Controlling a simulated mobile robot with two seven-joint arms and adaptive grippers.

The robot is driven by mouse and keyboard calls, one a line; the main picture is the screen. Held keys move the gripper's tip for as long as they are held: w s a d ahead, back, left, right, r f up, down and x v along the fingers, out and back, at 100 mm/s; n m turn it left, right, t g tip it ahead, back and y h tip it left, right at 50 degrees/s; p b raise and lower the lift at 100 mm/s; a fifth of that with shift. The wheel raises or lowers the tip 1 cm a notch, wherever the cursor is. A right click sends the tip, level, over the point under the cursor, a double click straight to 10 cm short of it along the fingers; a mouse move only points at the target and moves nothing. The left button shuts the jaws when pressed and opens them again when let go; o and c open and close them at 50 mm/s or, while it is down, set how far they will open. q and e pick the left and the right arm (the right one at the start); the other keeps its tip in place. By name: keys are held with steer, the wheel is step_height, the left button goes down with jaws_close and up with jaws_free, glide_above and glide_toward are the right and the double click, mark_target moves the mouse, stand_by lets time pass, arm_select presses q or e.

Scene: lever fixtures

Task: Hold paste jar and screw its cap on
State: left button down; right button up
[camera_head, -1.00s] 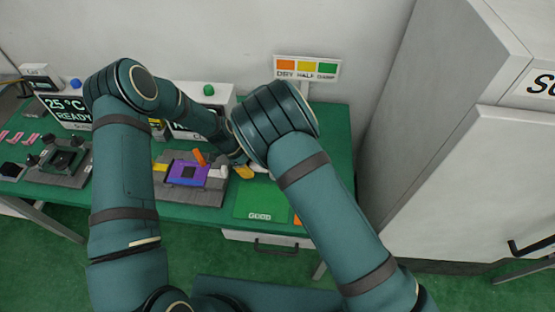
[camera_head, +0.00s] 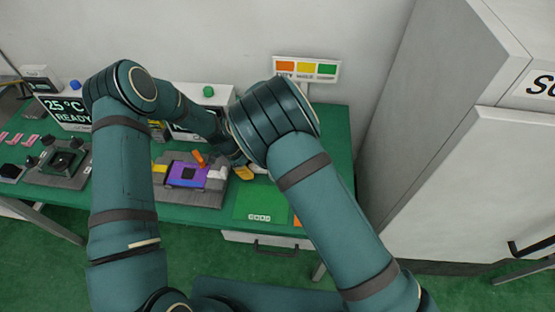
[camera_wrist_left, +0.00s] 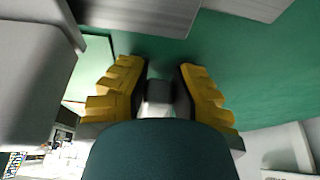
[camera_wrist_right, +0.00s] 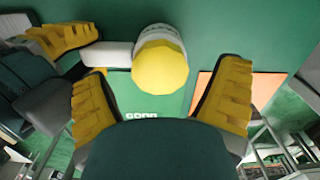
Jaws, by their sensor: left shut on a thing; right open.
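The white paste jar (camera_wrist_right: 175,36) shows in the right wrist view, with a round yellow cap (camera_wrist_right: 160,68) on the end facing the camera. I cannot tell how tightly the cap sits. A pale handle-like block (camera_wrist_right: 105,55) extends left from the jar. My left gripper (camera_head: 243,172) is shut on this block, with its yellow fingers also in the right wrist view (camera_wrist_right: 62,40). The left wrist view shows a grey piece (camera_wrist_left: 160,95) between them. My right gripper (camera_wrist_right: 163,105) is open and empty, its fingers spread either side below the cap; the arms hide it in the head view.
A green pad (camera_head: 260,203) with a white label lies below the jar on the green table, beside an orange pad (camera_wrist_right: 245,90). A grey fixture (camera_head: 190,198) with a purple block stands to the left. A white cabinet (camera_head: 440,180) stands at the right.

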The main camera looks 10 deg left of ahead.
steer(key=shift+a+r, duration=0.1)
steer(key=shift+r, duration=0.5)
steer(key=shift+o, duration=0.2)
steer(key=shift+a+r, duration=0.1)
steer(key=shift+r, duration=0.4)
step_height(320, 180, up, 11)
steer(key=f+n, duration=0.5)
steer(key=n, duration=0.2)
steer(key=f+n, duration=0.5)
steer(key=n, duration=0.2)
steer(key=f+n, duration=0.5)
steer(key=n, duration=0.2)
steer(key=shift+s+d+f+n, duration=0.15)
steer(key=shift+s+d+n, duration=0.15)
steer(key=shift+n, duration=0.1)
